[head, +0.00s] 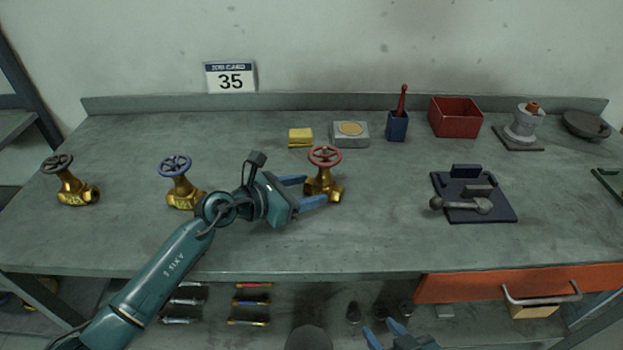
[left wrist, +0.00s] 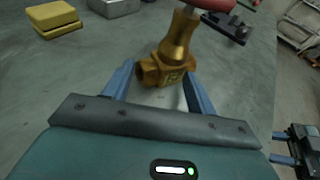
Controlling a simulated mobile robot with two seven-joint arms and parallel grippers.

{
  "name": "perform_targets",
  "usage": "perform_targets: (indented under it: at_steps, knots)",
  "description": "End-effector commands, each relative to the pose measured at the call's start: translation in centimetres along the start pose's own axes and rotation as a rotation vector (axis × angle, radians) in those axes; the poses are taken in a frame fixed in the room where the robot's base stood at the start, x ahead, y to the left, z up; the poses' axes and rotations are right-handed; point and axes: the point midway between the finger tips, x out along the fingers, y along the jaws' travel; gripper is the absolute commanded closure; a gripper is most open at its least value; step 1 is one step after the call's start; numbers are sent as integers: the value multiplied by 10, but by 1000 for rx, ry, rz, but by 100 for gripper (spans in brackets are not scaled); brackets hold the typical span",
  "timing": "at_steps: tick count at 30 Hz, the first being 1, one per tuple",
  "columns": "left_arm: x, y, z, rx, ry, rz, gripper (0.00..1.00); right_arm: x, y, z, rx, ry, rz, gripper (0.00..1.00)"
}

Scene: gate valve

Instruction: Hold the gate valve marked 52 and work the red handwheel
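The red-handwheel gate valve (head: 324,187) has a brass body and stands upright on the bench, right of centre. Its red handwheel (head: 325,156) is on top. My left gripper (head: 316,189) reaches it from the left, its two blue fingers spread at the brass body. In the left wrist view the valve body (left wrist: 173,68) stands at the fingertips, a finger on each side; contact is unclear. A mark on its body is too small to read surely. My right gripper (head: 384,331) is open and empty, low in front of the bench.
A blue-handwheel valve (head: 178,185) and a dark-handwheel valve (head: 70,184) stand left. A wall card (head: 230,77) reads 35. Behind are a yellow block (head: 300,138), grey box (head: 350,134), blue cup (head: 397,126) and red bin (head: 456,117). A dark fixture (head: 474,196) lies right.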

Motion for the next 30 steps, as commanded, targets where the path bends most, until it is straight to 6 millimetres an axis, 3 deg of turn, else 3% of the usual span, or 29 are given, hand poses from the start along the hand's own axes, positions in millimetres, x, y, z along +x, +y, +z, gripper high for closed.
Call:
perform_targets:
  at_steps: [4,24,30]
  knots:
    - [0,0,0,0,0,-1,46,0,0,0,-1,0,-1,64]
    - [0,0,1,0,-2,-1,100,0,0,2,0,-3,-1,64]
    - [0,0,1,0,-2,-1,100,0,-1,1,4,-3,0,64]
